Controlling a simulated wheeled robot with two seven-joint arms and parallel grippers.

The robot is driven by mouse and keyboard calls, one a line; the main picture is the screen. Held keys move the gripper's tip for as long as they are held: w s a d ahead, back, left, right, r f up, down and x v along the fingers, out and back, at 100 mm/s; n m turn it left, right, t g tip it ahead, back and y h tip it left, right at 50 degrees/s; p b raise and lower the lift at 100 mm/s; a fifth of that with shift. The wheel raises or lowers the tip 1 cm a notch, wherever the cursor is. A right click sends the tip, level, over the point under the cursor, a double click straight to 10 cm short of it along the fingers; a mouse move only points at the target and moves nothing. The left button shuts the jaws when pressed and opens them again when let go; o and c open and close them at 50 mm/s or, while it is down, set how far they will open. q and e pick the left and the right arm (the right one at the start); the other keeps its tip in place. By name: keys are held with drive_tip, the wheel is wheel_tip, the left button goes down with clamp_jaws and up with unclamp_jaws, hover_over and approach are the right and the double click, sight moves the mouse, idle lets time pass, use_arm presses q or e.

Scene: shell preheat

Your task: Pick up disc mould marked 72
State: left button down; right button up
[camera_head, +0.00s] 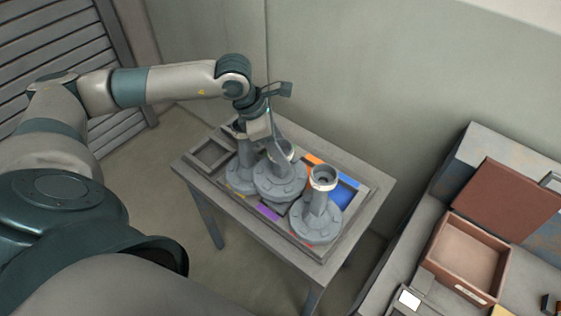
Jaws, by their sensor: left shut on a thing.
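Several grey disc moulds, each with a round flanged base and an upright neck, are at the small table; no number can be read on them. My left gripper (277,143) reaches down from the back left and is shut on the neck of the middle mould (279,187). This mould is upright and partly covers the left mould (240,178); I cannot tell whether it is clear of the tray. The right mould (318,215) stands upright at the front right, with its open top showing. My right gripper is not in view.
The tray (210,155) on the table (190,172) has an empty square frame at back left and orange, blue and purple patches. A wall stands close behind. At right, a bench holds an open brown box (466,256) and a brown panel (507,199).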

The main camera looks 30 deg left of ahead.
use_arm(q)
drive_tip(key=shift+r, duration=0.2)
drive_tip(key=shift+r+b, duration=0.25)
drive_tip(key=shift+b, duration=0.05)
wheel_tip(320, 180, up, 8)
drive_tip(key=b, duration=0.3)
drive_tip(key=shift+w, duration=0.1)
drive_tip(key=shift+r+b, duration=0.35)
drive_tip(key=shift+r, duration=0.25)
